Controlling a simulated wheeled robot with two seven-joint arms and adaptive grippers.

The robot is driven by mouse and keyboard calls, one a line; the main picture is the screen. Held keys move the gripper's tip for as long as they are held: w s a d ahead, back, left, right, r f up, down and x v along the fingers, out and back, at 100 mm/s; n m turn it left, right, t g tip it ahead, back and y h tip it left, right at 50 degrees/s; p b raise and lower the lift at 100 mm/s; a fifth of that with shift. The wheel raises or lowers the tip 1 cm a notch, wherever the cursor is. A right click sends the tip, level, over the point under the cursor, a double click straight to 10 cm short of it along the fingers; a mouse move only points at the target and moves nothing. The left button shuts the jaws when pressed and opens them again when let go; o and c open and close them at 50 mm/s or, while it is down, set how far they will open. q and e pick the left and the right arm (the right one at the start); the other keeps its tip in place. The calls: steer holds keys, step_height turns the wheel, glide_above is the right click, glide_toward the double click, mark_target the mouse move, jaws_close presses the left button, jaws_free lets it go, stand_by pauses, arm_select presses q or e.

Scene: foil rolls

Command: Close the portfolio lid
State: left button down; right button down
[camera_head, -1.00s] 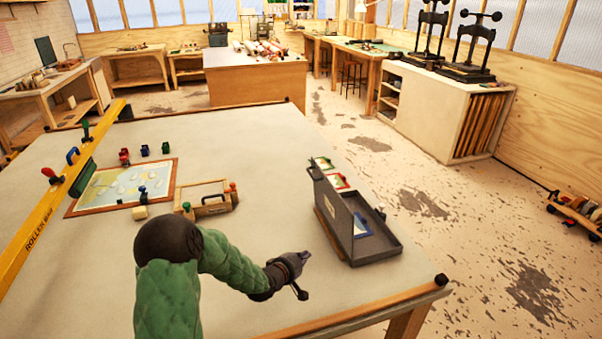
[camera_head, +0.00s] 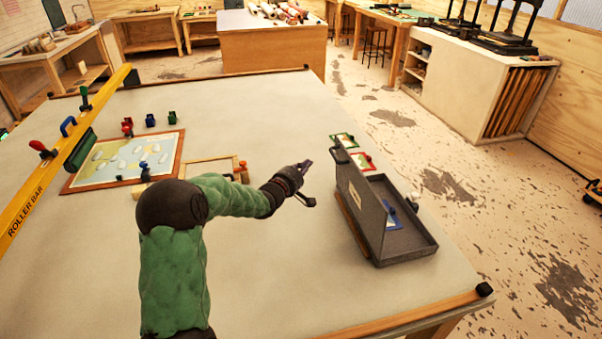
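The portfolio is a dark grey shallow case near the table's right edge. Its lid (camera_head: 362,205) stands roughly upright along the left side of its tray (camera_head: 408,247), so the case is open. A blue-edged card (camera_head: 393,222) shows inside, partly hidden by the lid. My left gripper (camera_head: 307,184) is to the left of the lid, apart from it, with its fingers spread and nothing between them. My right gripper is not in view.
A green card (camera_head: 343,140) and a red card (camera_head: 363,161) lie just behind the case. A framed map (camera_head: 115,160), a wooden frame (camera_head: 212,168) and a yellow roller bar (camera_head: 45,185) are on the left. The table (camera_head: 270,290) is clear in front.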

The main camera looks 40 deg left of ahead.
arm_select(q)
steer(key=w+d+b, duration=0.2)
steer(key=w, duration=0.5)
steer(key=shift+d+f, duration=0.15)
steer(key=shift+f, duration=0.2)
steer(key=shift+w+r, duration=0.1)
